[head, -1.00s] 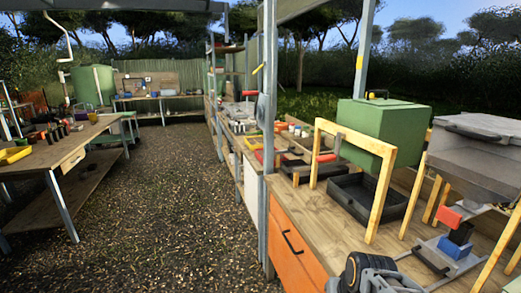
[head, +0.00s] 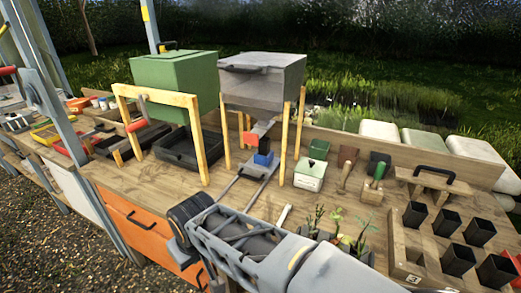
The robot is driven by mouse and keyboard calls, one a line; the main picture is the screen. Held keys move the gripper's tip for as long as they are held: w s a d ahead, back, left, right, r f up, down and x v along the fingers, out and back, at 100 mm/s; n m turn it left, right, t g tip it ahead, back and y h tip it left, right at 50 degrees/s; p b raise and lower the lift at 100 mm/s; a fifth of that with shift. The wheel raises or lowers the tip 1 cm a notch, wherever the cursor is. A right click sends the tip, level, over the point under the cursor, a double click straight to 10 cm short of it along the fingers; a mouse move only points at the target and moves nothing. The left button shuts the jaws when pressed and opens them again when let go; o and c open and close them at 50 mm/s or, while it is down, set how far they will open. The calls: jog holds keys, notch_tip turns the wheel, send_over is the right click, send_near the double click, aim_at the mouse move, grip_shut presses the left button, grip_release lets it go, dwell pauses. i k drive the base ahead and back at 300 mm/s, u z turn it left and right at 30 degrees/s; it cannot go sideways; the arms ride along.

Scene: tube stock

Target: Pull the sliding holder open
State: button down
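Under a grey lidded box (head: 262,85) on wooden legs, a light grey flat sliding piece (head: 248,181) with a dark handle lies on the bench and appears to be the holder. A blue block (head: 263,158) sits on it, with a dark block and a red piece (head: 251,138) above. I cannot tell how far it is drawn out. My arm crosses the bottom of the head view, in front of the bench and near the holder's front end.
A green box (head: 174,75) on a wooden frame stands left of the grey box, above a black tray (head: 186,155). Seedlings (head: 338,225), black pots (head: 447,222) and a wooden carrier (head: 436,184) crowd the right. An orange drawer (head: 133,223) is below the bench.

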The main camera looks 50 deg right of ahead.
aim_at(260, 167)
jog(key=z, duration=0.85)
jog(key=k, duration=0.45)
jog(key=u, duration=0.75)
jog(key=i, duration=0.85)
jog(key=z, duration=0.7)
